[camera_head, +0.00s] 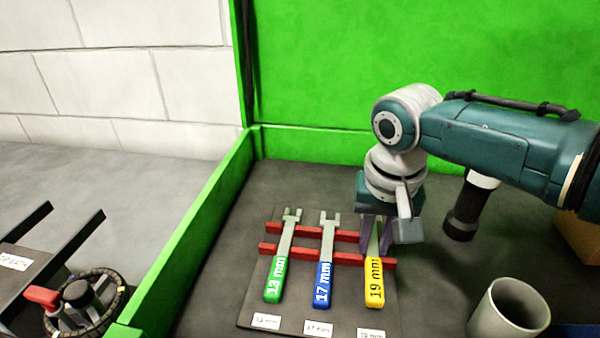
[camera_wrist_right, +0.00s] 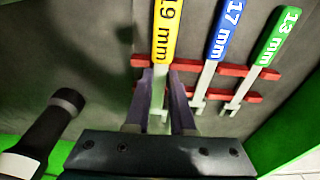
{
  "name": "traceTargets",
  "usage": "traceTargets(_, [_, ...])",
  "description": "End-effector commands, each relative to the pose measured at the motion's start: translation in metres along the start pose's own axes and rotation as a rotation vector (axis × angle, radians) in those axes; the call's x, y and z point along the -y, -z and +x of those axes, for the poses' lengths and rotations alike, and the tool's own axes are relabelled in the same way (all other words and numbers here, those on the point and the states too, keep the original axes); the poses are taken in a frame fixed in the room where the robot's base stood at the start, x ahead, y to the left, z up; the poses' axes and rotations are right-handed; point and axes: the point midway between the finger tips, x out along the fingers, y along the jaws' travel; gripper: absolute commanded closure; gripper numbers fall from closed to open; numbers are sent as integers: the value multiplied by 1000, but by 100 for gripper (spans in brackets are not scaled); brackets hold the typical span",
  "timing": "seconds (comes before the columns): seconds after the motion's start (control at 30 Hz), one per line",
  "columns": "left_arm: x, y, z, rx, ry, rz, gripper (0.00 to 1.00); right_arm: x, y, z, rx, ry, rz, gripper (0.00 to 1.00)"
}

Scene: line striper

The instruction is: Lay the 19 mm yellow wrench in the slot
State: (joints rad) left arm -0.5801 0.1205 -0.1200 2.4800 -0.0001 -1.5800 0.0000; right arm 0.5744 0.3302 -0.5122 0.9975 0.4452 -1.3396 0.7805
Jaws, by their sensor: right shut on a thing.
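The yellow 19 mm wrench (camera_head: 374,284) is at the right end of the red slotted rack (camera_head: 347,258), its handle toward the front, roughly parallel to the other wrenches. My right gripper (camera_head: 380,232) is shut on its shank from above; the gripper hides its far end. In the wrist view the wrench (camera_wrist_right: 165,32) runs between the purple fingers (camera_wrist_right: 159,108) and lines up with a gap in the red bar (camera_wrist_right: 188,66). I cannot tell whether it rests fully down. The green 13 mm wrench (camera_head: 274,278) and blue 17 mm wrench (camera_head: 323,283) lie across the rack.
A grey cup (camera_head: 490,322) stands at the front right. A black flashlight (camera_head: 463,215) stands right of the gripper, and a brown box (camera_head: 578,236) is at the right edge. Green walls (camera_head: 205,215) bound the left and back. Beyond the left wall is a round tool (camera_head: 85,300).

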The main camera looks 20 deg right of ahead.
Motion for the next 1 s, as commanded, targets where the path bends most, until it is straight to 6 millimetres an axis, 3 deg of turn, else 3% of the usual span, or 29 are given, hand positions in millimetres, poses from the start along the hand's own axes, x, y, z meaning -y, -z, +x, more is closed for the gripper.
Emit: traceTargets(1.0, [0,-1,3,0,0,0,0,0,-1,8,0,0,1,100])
